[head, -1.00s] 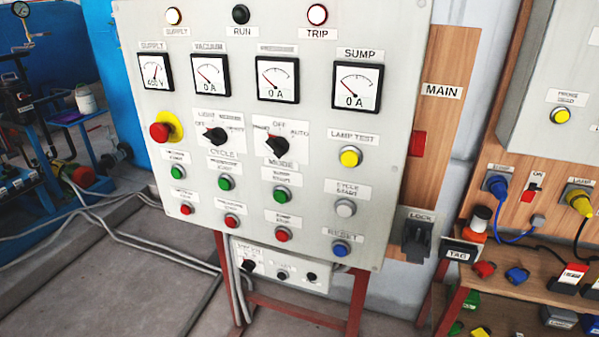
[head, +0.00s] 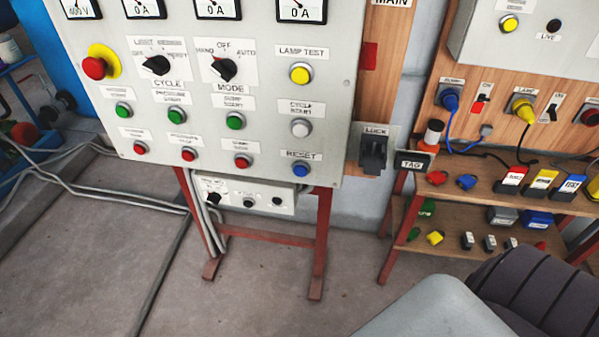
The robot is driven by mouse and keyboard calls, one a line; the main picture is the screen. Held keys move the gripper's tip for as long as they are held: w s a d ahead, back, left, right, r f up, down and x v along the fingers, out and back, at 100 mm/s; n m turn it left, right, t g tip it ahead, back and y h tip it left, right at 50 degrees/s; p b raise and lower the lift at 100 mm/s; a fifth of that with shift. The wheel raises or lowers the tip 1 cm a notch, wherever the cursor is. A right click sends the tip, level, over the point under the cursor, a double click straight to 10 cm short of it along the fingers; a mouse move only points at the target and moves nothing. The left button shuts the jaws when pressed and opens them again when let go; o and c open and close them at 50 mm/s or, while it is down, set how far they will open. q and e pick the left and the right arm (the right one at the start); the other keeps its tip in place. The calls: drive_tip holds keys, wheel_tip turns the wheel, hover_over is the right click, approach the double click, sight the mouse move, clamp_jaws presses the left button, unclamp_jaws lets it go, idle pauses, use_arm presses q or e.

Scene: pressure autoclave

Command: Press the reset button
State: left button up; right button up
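The blue reset button (head: 301,170) sits at the lower right of the grey control panel (head: 330,120), just under a label reading RESET (head: 301,155). Nothing covers it. A white cycle start button (head: 301,128) is above it, and a red button (head: 242,162) is to its left. A grey and dark ribbed part of my own arm shows at the lower right of the head view, well apart from the panel. Neither gripper is in view.
A red frame (head: 321,230) and a small lower box (head: 272,200) stand under the panel. Right of it are a lock hasp (head: 374,155) and a wooden shelf (head: 480,238) with tags, plugs and padlocks. The floor in front is clear.

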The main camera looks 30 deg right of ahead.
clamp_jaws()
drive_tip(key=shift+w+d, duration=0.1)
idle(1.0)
